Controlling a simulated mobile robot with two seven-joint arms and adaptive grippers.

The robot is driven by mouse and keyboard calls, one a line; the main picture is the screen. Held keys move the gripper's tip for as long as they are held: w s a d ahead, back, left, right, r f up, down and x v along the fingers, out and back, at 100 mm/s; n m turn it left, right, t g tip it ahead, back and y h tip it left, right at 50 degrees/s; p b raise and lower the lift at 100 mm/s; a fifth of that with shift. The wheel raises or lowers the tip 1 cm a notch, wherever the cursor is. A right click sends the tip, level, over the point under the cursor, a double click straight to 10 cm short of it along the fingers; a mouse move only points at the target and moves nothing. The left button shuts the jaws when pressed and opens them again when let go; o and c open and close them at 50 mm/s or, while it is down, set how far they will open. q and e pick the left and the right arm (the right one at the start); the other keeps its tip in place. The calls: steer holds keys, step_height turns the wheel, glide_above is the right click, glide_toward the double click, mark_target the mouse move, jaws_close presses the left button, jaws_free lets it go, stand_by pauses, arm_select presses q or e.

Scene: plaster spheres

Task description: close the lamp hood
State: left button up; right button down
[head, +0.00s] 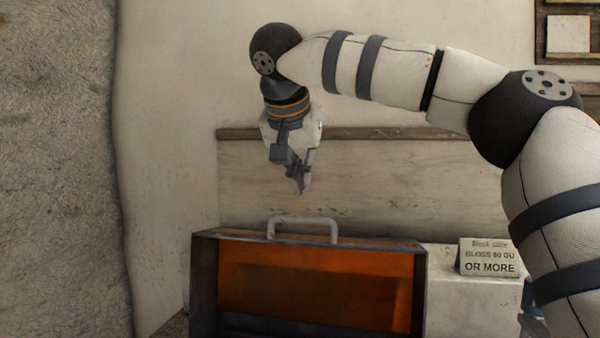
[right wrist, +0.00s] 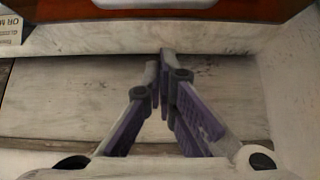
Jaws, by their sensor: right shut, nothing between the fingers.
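The lamp hood (head: 310,285) is a dark-framed box form with an orange inner face, low in the middle of the head view. A pale grey handle (head: 303,222) stands on its top edge. Its lower part is cut off by the picture edge. My right gripper (head: 300,191) points down above the handle, apart from it, with its fingers together and empty. In the right wrist view the closed fingertips (right wrist: 160,68) point toward a dark edge with an orange strip (right wrist: 150,4) at the top. My left gripper is not seen.
A small lettered card (head: 488,258) stands on a pale ledge (head: 470,308) right of the hood. A wooden board (head: 400,190) runs along the wall behind. A rough stone surface (head: 55,170) fills the left side. The space left of my gripper looks clear.

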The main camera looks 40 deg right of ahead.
mark_target(300, 238)
steer(key=x, duration=0.6)
steer(key=shift+w+d+f, duration=0.1)
steer(key=shift+w+f, duration=0.05)
steer(key=shift+f, duration=0.1)
steer(key=s+a, duration=0.1)
steer(key=s+a+r, duration=0.1)
steer(key=a, duration=0.1)
steer(key=shift+s, duration=0.3)
steer(key=shift+s+a, duration=0.15)
steer(key=shift+f, duration=0.2)
